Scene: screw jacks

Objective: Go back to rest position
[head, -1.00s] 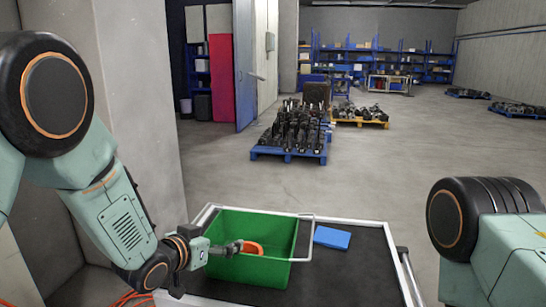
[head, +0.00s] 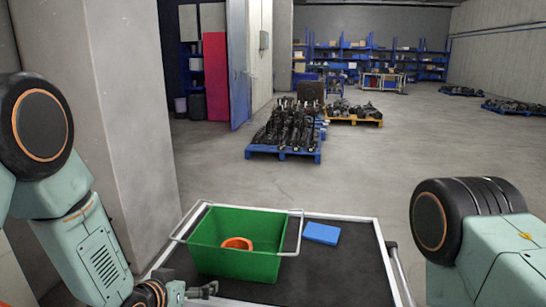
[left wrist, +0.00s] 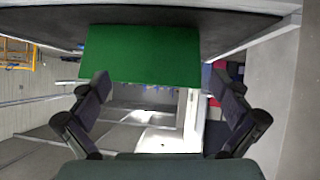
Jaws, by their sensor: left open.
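My left gripper (head: 206,290) is at the lower left in the head view, just in front of the green crate and apart from it. In the left wrist view its two dark fingers (left wrist: 162,112) are spread wide with nothing between them. The green crate (head: 236,264) stands on the dark cart top, and its side also shows in the left wrist view (left wrist: 142,55). An orange ring-like part (head: 238,243) lies inside the crate. My right arm shows at the right edge, but its gripper is out of view.
A blue flat block (head: 321,233) lies on the cart (head: 342,272) right of the crate. A concrete pillar (head: 125,120) stands close on the left. A blue pallet with black parts (head: 284,152) sits on the floor beyond.

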